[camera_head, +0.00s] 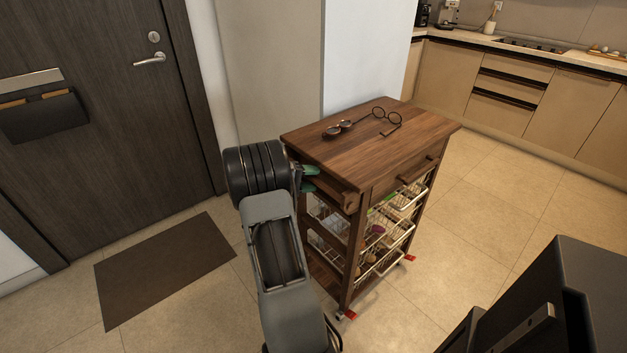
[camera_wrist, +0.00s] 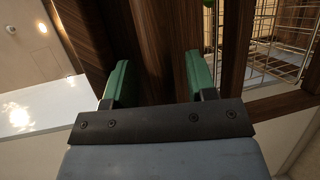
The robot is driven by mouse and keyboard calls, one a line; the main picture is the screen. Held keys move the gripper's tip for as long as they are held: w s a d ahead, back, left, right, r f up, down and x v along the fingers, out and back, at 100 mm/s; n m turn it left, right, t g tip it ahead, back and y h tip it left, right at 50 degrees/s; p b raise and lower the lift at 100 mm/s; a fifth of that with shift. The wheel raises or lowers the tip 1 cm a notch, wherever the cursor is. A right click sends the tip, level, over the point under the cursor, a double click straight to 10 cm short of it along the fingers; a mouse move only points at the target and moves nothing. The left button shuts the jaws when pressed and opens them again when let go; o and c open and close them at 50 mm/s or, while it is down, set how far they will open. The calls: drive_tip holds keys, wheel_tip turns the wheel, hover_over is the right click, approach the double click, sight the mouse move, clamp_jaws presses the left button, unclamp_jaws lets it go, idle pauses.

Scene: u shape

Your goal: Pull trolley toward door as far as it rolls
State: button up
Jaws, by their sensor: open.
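The wooden trolley (camera_head: 350,150) stands upright right of centre in the head view, with wire baskets under its top and small casters with red parts. My gripper (camera_head: 308,178) is at the trolley's left end, just below the top, beside its side bar (camera_head: 335,188). In the wrist view my gripper (camera_wrist: 158,82) has its green fingers apart, with dark wood of the trolley (camera_wrist: 148,45) between and beyond them. I cannot tell whether the fingers touch the wood. The dark door (camera_head: 85,110) is at the left, closed.
A brown mat (camera_head: 165,268) lies before the door. Glasses (camera_head: 387,118) lie on the trolley top. A white wall (camera_head: 368,55) stands behind the trolley. Kitchen cabinets (camera_head: 510,95) are at the back right. A black object (camera_head: 560,300) fills the lower right corner. Tiled floor between is clear.

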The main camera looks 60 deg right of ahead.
drive_tip(key=shift+s+d+f, duration=0.15)
drive_tip(key=shift+s+d, duration=0.2)
drive_tip(key=shift+d, duration=0.05)
drive_tip(key=shift+c, duration=0.2)
clamp_jaws()
